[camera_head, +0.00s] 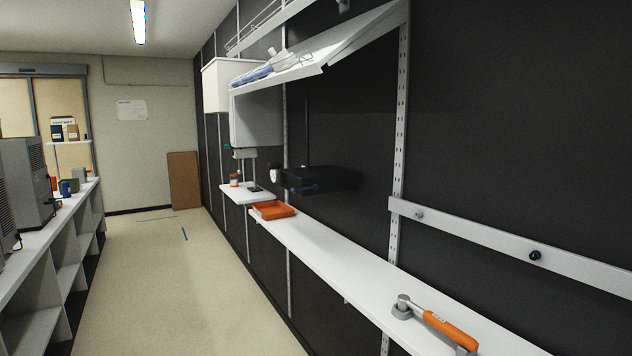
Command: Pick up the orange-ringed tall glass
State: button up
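A small cup-like item with orange and white bands (234,180) stands upright at the left end of the small white shelf (233,195), some way down the aisle. It is too small to tell whether it is the orange-ringed tall glass. I see no other clear match for that glass. My gripper is not in view.
An orange tray (272,211) sits at the far end of the long white wall shelf (335,264). An orange-handled tool (446,329) lies at its near end. A counter with grey machines (26,183) lines the left.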

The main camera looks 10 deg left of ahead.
aim_at(233, 176)
jog(key=i+j+u, duration=0.25)
jog(key=i+j, duration=0.15)
jog(key=i+j+u, duration=0.55)
jog(key=i, duration=0.3)
jog(key=i+j+u, duration=0.15)
jog(key=i+u, duration=0.15)
jog(key=i, duration=0.15)
jog(key=i+u, duration=0.25)
jog(key=i, duration=2.1)
jog(key=i+z, duration=0.15)
jog(key=i, duration=0.3)
jog(key=i+j+z, duration=0.15)
jog(key=i, duration=0.3)
jog(key=i+j+z, duration=0.15)
jog(key=i, duration=0.3)
jog(key=i+j+z, duration=0.15)
jog(key=i+j, duration=0.15)
jog(key=i, duration=0.15)
jog(key=i+j+z, duration=0.65)
jog(key=i, duration=0.15)
